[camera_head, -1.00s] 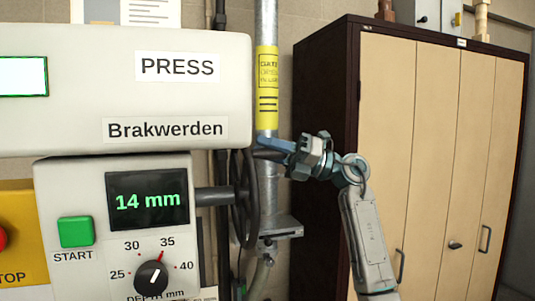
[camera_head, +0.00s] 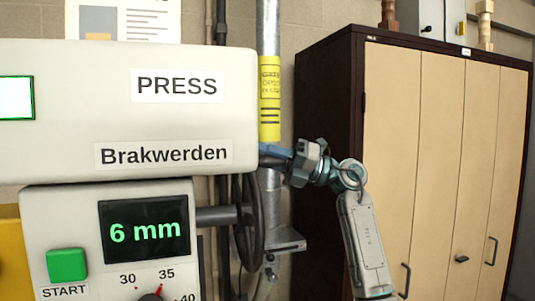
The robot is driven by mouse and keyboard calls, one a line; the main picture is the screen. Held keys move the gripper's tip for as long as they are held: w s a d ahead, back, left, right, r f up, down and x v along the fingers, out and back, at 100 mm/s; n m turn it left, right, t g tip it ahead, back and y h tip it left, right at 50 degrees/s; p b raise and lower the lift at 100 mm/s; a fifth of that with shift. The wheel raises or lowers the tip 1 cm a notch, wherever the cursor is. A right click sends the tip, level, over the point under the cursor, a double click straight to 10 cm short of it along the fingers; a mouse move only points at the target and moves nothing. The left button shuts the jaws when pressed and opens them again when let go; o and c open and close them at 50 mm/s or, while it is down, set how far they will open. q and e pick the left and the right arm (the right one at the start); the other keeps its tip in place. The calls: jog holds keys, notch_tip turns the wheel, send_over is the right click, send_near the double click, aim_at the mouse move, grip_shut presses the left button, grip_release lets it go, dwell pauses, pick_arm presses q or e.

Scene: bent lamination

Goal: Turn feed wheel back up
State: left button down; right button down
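The dark feed wheel (camera_head: 250,222) stands edge-on at the right side of the press (camera_head: 60,165), on a grey shaft (camera_head: 218,215). The black display (camera_head: 145,230) reads 6 mm in green. My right gripper (camera_head: 268,152) reaches in from the right at the wheel's upper rim. Its fingertips are partly hidden behind the press housing, so I cannot tell whether they are open or touch the wheel. My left gripper is out of view.
A green START button (camera_head: 67,265) and a depth knob (camera_head: 150,297) are on the press front. A grey pole with a yellow label (camera_head: 269,95) and a metal bracket (camera_head: 286,241) stand behind the wheel. A tall wooden cabinet (camera_head: 420,150) is at the right.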

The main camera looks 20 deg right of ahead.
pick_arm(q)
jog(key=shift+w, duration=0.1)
pick_arm(e)
jog(key=shift+w+f, duration=0.25)
jog(key=shift+f, duration=0.35)
jog(key=c, duration=1.4)
grip_release()
jog(key=shift+o, duration=1.2)
jog(key=shift+w, duration=0.3)
jog(key=shift+w+f, duration=0.15)
jog(key=shift+w, duration=0.15)
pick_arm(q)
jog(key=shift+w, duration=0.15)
pick_arm(e)
jog(key=shift+s+r, duration=0.2)
jog(key=shift+s, duration=0.05)
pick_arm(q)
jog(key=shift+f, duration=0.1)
pick_arm(e)
jog(key=shift+w+f, duration=0.1)
